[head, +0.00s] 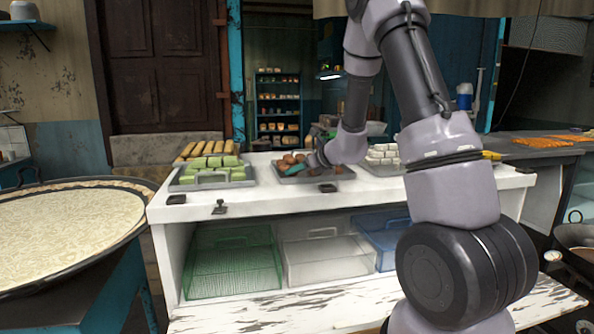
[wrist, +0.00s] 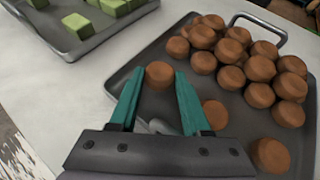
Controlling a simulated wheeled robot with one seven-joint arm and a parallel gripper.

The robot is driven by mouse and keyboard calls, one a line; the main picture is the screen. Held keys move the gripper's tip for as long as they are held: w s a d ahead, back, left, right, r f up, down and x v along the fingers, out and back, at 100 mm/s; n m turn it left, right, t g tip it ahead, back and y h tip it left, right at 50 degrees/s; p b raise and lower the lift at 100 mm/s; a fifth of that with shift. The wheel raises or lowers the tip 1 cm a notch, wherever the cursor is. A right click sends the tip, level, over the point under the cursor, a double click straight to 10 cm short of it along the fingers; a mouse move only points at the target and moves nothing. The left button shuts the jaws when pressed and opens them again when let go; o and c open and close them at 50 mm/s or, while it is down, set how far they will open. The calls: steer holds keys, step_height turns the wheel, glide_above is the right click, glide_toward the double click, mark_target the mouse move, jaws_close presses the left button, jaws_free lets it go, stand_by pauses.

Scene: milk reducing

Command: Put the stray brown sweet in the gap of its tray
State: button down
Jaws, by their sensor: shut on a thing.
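My gripper (wrist: 158,72) has teal fingers and is shut on a brown round sweet (wrist: 159,77), held between the fingertips. The held sweet shows over the near-left part of the grey metal tray (wrist: 118,86); whether it touches the tray floor I cannot tell. Several brown sweets (wrist: 230,50) are packed in the right part of this tray. Two more, one (wrist: 214,114) behind the right finger and one (wrist: 270,155) near the lower right, sit apart. In the head view the tray (head: 340,174) is mid-counter, and my arm hides part of it.
A tray of green sweets (head: 212,170) stands to the left on the white counter (head: 265,200), and white sweets (head: 385,152) stand to the right behind my arm. The brown tray has a raised handle (wrist: 262,20). Green, clear and blue crates sit on the shelf below.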

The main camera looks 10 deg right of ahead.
steer(key=shift+s+f, duration=0.15)
steer(key=shift+f, duration=0.2)
